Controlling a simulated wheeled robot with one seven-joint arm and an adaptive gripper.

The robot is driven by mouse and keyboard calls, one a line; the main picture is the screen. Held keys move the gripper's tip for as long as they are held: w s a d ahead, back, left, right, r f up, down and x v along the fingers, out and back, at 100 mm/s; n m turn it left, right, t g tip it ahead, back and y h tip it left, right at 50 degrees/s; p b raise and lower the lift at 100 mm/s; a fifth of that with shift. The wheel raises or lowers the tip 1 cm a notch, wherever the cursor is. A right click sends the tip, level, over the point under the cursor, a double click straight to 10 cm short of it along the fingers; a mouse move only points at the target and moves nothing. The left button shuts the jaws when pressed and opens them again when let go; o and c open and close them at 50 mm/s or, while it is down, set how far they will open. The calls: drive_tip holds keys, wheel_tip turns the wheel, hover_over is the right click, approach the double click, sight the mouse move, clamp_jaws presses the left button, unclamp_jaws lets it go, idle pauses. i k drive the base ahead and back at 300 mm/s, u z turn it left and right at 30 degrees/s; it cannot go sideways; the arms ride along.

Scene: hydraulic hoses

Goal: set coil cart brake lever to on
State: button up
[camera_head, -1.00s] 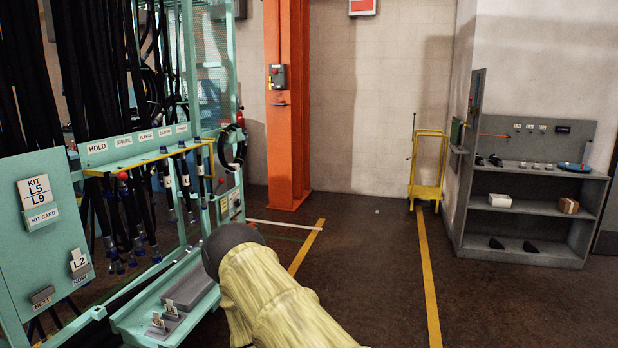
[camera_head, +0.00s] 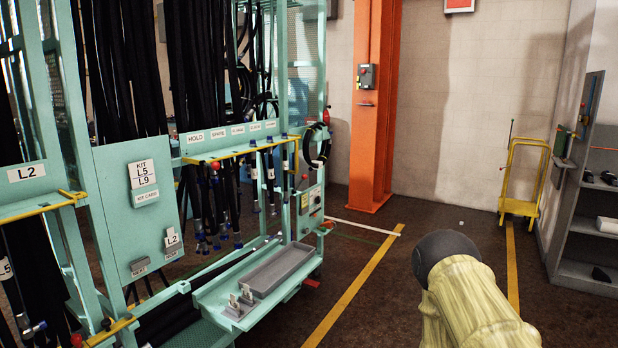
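A small yellow cart (camera_head: 519,207) with an upright frame stands by the back wall at the right. No lever marked as a brake can be read. My arm, in a pale yellow sleeve with a dark rounded joint, reaches in from the bottom right. My gripper is not in view.
Black hoses (camera_head: 110,80) hang in the rack, and a grey tray (camera_head: 278,270) sits on its low shelf. An orange column (camera_head: 371,120) with a control box stands behind. Grey shelving (camera_head: 590,225) is at the right edge. The dark floor with yellow lines is clear in the middle.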

sight(304, 176)
drive_tip(key=z, duration=0.1)
drive_tip(key=i, duration=2.9)
drive_tip(key=u, duration=0.75)
